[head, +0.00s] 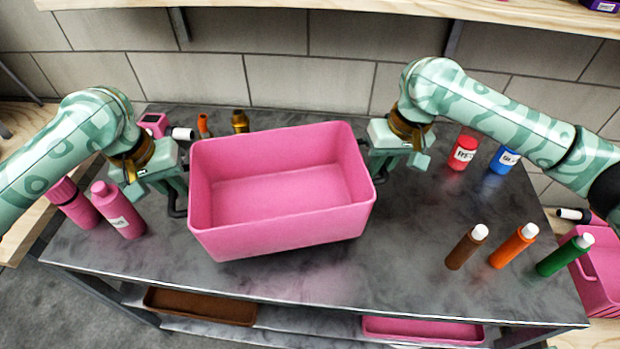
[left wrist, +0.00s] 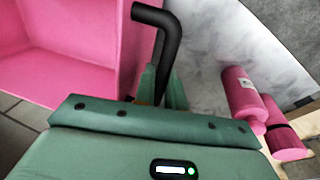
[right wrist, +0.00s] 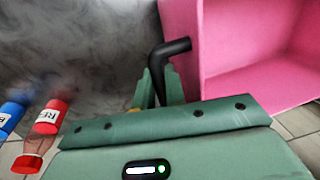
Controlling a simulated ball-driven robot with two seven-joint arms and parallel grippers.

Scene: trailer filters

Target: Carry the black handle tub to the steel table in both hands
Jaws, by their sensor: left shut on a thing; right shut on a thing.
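The pink tub (head: 282,236) with black handles is empty and open at the top, over the grey steel-looking table (head: 420,250). It is slightly turned; I cannot tell whether its base touches the tabletop. My left gripper (head: 177,193) is shut on the left black handle, which shows in the left wrist view (left wrist: 164,50). My right gripper (head: 376,165) is shut on the right black handle, which shows in the right wrist view (right wrist: 165,52). The tub hides the table's middle.
Two pink bottles (head: 118,210) stand at the table's left. Red (head: 463,153) and blue (head: 503,159) containers stand at back right. Brown (head: 466,247), orange (head: 513,246) and green (head: 565,255) bottles stand at front right. Small items (head: 240,121) are behind the tub. A wall closes the back.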

